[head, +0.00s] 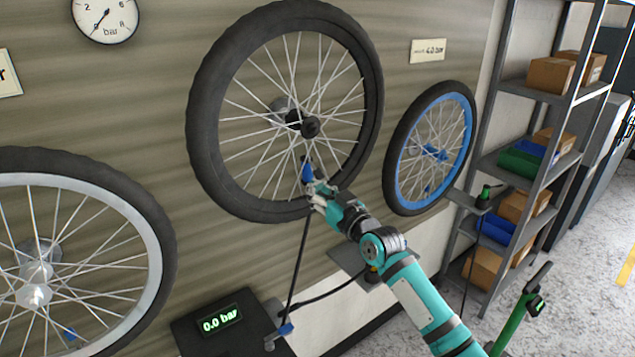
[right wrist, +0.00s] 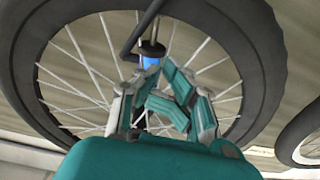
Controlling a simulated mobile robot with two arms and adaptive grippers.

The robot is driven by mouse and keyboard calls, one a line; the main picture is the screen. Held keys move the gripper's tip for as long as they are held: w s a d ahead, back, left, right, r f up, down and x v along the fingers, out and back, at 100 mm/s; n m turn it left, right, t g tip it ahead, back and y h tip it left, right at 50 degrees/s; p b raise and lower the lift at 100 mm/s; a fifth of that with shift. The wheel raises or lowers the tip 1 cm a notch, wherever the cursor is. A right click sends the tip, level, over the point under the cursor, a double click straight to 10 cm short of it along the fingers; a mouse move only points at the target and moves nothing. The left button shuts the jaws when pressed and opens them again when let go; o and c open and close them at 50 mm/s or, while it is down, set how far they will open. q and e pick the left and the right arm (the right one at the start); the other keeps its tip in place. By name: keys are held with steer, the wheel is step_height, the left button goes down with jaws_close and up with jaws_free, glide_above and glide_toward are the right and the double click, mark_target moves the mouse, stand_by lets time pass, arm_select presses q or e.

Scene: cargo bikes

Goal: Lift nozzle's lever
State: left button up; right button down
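The blue nozzle (head: 308,174) is at the lower inner edge of the large black-tyred wheel (head: 205,130). Its dark upper part, seemingly the lever (head: 304,160), points up. My right gripper (head: 318,190) is at the nozzle's lower right side. In the right wrist view, the two fingers (right wrist: 150,80) stand apart, with the blue nozzle (right wrist: 151,62) just beyond and between their tips. A dark curved bar (right wrist: 143,30) rises above it; whether it is lever or hose is unclear. I cannot tell whether a finger touches the nozzle. My left gripper is out of view.
A black hose (head: 298,260) hangs beneath my gripper. The pump box (head: 205,345) displays 0.0 bar. A silver-rimmed wheel (head: 150,235) is at left and a blue-rimmed wheel (head: 391,165) at right. A grey shelf rack (head: 515,88) holds boxes. Open floor shows at far right.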

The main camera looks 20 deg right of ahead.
steer(key=shift+r, duration=0.2)
steer(key=shift+r+p, duration=0.8)
steer(key=shift+r, duration=0.1)
step_height(320, 180, up, 3)
steer(key=p, duration=0.2)
steer(key=shift+p, duration=0.35)
steer(key=shift+s+d+p, duration=0.25)
steer(key=shift+s+p, duration=0.15)
steer(key=shift+s, duration=0.25)
steer(key=p, duration=0.2)
glide_toward(320, 171)
steer(key=shift+s+a+r, duration=0.3)
steer(key=shift+a+r, duration=0.55)
